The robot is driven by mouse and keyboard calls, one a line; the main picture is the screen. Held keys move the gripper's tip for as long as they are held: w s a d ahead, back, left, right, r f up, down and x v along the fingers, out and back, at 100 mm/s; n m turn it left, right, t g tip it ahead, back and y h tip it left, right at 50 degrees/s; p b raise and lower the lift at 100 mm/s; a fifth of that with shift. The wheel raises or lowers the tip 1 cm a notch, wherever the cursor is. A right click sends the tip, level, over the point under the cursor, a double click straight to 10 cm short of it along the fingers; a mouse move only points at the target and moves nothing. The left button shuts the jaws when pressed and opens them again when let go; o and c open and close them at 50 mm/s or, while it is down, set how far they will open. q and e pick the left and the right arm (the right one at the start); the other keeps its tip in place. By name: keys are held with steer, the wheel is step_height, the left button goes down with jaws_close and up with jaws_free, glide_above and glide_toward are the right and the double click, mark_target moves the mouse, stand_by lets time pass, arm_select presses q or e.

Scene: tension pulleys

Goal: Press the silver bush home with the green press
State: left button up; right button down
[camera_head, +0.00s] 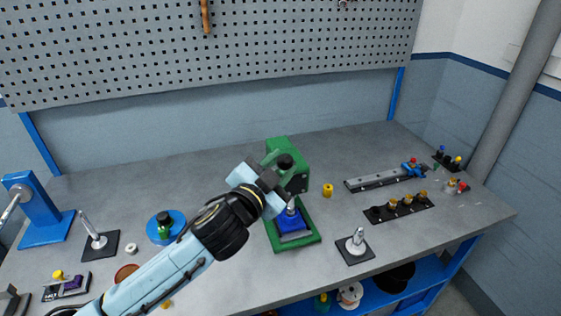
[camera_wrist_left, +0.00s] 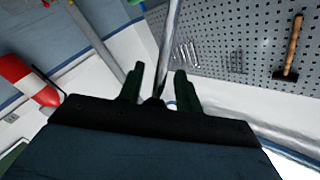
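The green press (camera_head: 290,150) stands mid-table, its green base frame (camera_head: 310,238) toward the front. A blue block (camera_head: 294,222) sits in the base, with a small silver piece (camera_head: 291,209) on top that looks like the silver bush; my gripper partly hides it. My left gripper (camera_head: 282,172) is in front of the press head, close to its black round part (camera_head: 285,162). In the left wrist view its two dark green fingers (camera_wrist_left: 160,80) are apart, with a thin silver rod (camera_wrist_left: 170,40) passing between them; I cannot tell whether they touch it. My right gripper is not in view.
A blue lever press (camera_head: 40,215) stands far left, beside a silver post on a black plate (camera_head: 98,243). A yellow part (camera_head: 328,190), a silver post on a black plate (camera_head: 356,245) and a black rack (camera_head: 398,208) lie right of the press. The rear left table is clear.

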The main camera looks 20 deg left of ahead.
arm_select(q)
steer(key=shift+w+d, duration=0.1)
steer(key=shift+w, duration=0.2)
jaws_close()
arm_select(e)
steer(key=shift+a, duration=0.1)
